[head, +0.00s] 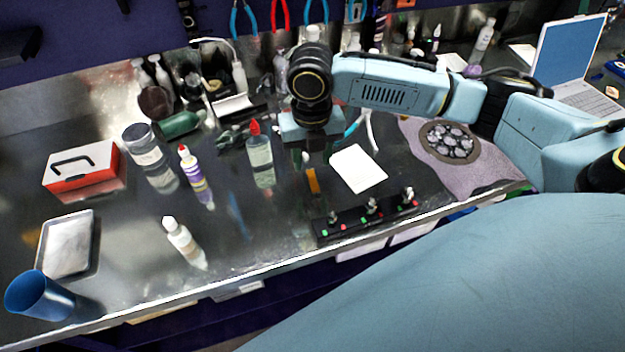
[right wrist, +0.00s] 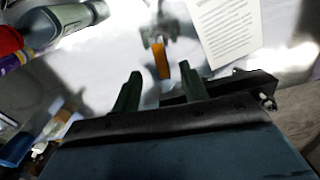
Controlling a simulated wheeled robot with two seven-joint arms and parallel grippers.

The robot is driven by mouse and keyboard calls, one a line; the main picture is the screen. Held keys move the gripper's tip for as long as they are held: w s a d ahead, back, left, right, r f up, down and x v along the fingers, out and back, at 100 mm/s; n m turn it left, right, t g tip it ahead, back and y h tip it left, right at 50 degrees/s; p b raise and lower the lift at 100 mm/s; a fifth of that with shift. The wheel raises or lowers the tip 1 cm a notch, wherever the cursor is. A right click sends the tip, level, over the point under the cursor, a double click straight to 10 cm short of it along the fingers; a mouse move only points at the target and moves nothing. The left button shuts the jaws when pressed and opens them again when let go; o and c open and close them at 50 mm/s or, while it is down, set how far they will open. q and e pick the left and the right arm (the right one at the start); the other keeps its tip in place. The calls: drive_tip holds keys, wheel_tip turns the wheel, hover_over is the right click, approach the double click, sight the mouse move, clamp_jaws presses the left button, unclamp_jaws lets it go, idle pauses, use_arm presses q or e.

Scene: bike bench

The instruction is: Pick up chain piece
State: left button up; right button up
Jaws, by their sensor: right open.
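My right gripper (head: 305,150) reaches over the middle of the bench from the right. In the right wrist view its two dark green fingers (right wrist: 160,88) are apart, with nothing between them. Just beyond the fingertips lies a small orange piece (right wrist: 160,60) with a grey, jagged part (right wrist: 157,30) at its far end. The orange piece also shows in the head view (head: 312,180), below the gripper. I cannot tell whether this is the chain piece, and no chain links are clear elsewhere. My left gripper is not in view.
A white sheet (head: 357,168) lies right of the orange piece, and a black strip with upright knobs (head: 366,214) lies near the front edge. A red-capped bottle (head: 260,160) and a purple-labelled bottle (head: 196,182) stand left. A grey mat (head: 415,135) lies right.

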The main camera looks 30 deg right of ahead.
sight(312, 176)
drive_tip(key=shift+f, duration=0.75)
drive_tip(key=f, duration=0.3)
drive_tip(key=shift+w+d+f, duration=0.1)
drive_tip(key=shift+w+f, duration=0.1)
drive_tip(key=shift+f, duration=0.25)
drive_tip(key=shift+c, duration=0.4)
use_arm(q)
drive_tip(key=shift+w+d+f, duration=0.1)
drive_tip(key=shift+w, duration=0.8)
use_arm(e)
clamp_jaws()
